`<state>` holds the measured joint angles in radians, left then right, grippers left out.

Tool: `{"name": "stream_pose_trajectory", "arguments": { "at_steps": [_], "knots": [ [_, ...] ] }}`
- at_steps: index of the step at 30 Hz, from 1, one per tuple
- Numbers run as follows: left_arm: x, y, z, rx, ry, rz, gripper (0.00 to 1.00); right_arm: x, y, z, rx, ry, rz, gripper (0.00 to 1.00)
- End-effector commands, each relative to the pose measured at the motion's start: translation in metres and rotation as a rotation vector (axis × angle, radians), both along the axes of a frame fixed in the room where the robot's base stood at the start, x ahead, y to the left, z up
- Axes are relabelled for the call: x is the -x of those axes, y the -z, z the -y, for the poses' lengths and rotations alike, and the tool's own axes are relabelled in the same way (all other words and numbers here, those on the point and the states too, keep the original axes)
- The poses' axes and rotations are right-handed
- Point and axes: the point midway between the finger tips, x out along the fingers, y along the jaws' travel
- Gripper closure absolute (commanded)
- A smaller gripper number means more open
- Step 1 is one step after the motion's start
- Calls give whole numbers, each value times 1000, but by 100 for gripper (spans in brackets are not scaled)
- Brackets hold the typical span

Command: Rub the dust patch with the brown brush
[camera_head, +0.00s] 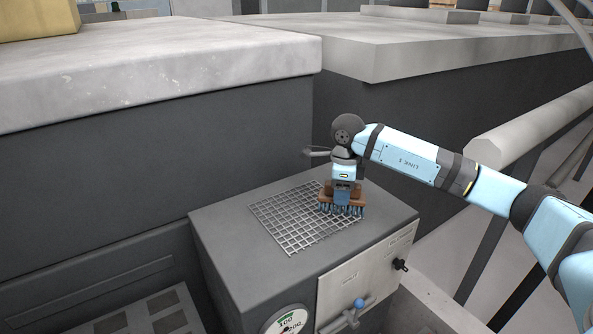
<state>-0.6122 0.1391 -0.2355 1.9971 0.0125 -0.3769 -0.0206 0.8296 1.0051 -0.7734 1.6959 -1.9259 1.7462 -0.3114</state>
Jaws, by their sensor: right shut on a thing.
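My right gripper (342,192) points down over the dark top of a low cabinet and is shut on the brown brush (325,198). The brush's brown body shows on both sides of the gripper, with blue-grey bristles below. The bristles are at the right part of a square metal grate (285,222) set in the cabinet top; I cannot tell whether they touch it. No dust patch can be made out on the cabinet. Light specks show on the stone slab (150,62) at the upper left. My left gripper is not in view.
The low cabinet (215,225) has a dial (287,320), a blue-knobbed lever (358,303) and a black knob (400,264) on its front. Another slab (420,50) lies behind on the right. A yellowish block (40,18) stands on the left slab. A grey rail (530,125) runs at the right.

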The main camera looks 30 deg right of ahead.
Motion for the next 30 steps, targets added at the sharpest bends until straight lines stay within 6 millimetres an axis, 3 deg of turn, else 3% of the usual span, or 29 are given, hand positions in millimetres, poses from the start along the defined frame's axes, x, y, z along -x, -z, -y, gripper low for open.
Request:
{"name": "stream_pose_trajectory", "arguments": {
  "at_steps": [12,30],
  "knots": [
    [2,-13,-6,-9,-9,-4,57,3,-37,12,0,8,1,79],
    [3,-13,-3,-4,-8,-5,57,3,-38,13,0,8,1,79]
  ]
}}
